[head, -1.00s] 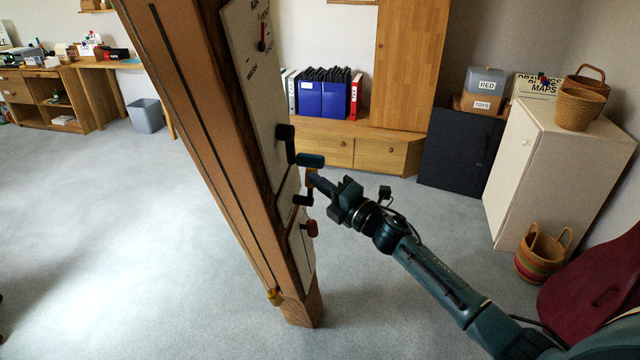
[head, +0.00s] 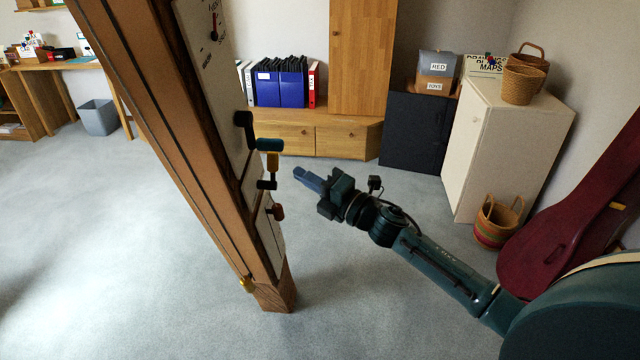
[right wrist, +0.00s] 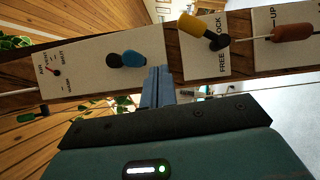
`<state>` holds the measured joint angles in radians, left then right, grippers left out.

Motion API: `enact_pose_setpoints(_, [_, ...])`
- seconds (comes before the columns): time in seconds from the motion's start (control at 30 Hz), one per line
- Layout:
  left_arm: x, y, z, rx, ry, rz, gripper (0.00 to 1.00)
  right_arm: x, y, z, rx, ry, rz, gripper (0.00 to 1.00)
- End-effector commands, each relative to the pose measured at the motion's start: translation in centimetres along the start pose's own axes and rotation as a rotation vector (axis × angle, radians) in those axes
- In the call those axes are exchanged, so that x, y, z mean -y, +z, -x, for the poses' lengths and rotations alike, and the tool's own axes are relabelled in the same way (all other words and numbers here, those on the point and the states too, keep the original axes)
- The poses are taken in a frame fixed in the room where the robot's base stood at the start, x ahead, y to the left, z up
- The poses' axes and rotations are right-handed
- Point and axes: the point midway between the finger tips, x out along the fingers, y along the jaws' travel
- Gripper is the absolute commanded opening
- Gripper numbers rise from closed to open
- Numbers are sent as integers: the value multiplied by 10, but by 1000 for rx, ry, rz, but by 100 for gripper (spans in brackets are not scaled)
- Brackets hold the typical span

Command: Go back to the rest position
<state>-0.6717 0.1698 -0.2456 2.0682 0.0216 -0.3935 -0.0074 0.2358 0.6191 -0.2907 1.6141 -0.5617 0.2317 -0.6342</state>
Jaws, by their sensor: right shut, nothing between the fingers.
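My right gripper (head: 308,179) is shut and empty, in the open air just right of the leaning timber post (head: 165,120). A gap shows between its fingertips and the post's handles. The post carries a black crank with a teal-blue handle (head: 269,145), a yellow handle (head: 273,161) on a black arm and a red-brown knob (head: 277,211). In the right wrist view the shut blue fingers (right wrist: 157,88) point at the post, between the blue handle (right wrist: 133,59) and the yellow handle (right wrist: 193,27) by the FREE and LOCK plate. My left gripper is out of view.
A white cabinet (head: 485,150) with baskets stands at the right, near a dark red instrument case (head: 560,215). A low wooden cupboard (head: 330,137) stands behind. The grey carpet (head: 370,310) is clear around the post's foot.

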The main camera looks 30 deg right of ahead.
Motion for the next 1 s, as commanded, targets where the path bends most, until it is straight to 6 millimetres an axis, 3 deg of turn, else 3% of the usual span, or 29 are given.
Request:
enact_pose_setpoints(0.2, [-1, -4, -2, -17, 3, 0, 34, -8, 2, 29, -1, -1, -1, 0])
enact_pose_setpoints(0.47, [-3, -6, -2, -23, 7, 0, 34, -10, 1, 35, 1, -2, -11, 0])
enact_pose_setpoints(0.57, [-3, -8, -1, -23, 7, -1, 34, 2, -14, 42, 20, -28, -120, 0])
enact_pose_setpoints(0.67, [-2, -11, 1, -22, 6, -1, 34, 30, -50, 62, 78, -97, -379, 0])
enact_pose_setpoints(0.8, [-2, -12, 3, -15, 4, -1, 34, 76, -122, 112, 236, -253, -894, 0])
enact_pose_setpoints(1.0, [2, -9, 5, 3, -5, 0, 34, 108, -219, 191, 513, -469, -1516, 0])
